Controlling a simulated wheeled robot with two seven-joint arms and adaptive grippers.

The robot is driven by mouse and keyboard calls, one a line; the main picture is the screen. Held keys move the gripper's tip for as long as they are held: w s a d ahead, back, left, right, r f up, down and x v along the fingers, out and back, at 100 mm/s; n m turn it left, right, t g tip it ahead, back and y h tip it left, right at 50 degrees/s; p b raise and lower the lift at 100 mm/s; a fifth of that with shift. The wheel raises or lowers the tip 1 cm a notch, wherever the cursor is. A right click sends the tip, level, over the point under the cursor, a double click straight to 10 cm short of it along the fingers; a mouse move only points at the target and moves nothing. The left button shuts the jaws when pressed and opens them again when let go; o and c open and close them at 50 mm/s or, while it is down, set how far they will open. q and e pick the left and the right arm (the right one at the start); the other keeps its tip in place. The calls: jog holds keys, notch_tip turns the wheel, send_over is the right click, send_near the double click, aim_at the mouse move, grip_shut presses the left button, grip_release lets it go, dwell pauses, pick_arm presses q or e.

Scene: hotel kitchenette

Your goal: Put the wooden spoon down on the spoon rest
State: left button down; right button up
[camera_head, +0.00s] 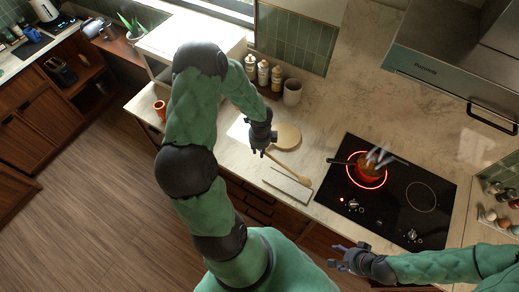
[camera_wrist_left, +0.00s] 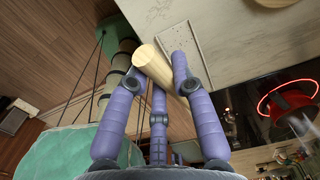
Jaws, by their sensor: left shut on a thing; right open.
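The wooden spoon (camera_head: 279,164) is held by its handle in my left gripper (camera_head: 262,149), slanting down to the right in the head view. In the left wrist view, the thick handle end (camera_wrist_left: 152,62) sits between the fingers of my left gripper (camera_wrist_left: 162,62); a speckled rectangular plate, seemingly the rest (camera_wrist_left: 187,42), lies beyond. My right gripper (camera_head: 338,258) is open and empty in front of the cooktop.
A red-brown pot (camera_head: 366,171) steams on a glowing ring of the black cooktop (camera_head: 405,213), right of the spoon. A round wooden board (camera_head: 288,136) lies behind my left gripper. Bottles (camera_head: 263,73) and a cup (camera_head: 292,92) stand at the back.

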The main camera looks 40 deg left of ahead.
pick_arm(q)
notch_tip(320, 180, down, 9)
jog(key=b, duration=0.8)
jog(key=shift+w, duration=0.1)
jog(key=c, duration=1)
grip_release()
jog(key=shift+r, duration=0.1)
notch_tip(320, 180, up, 12)
jog(key=shift+d+f, duration=0.1)
jog(key=shift+d, duration=0.05)
jog(key=shift+f, duration=0.1)
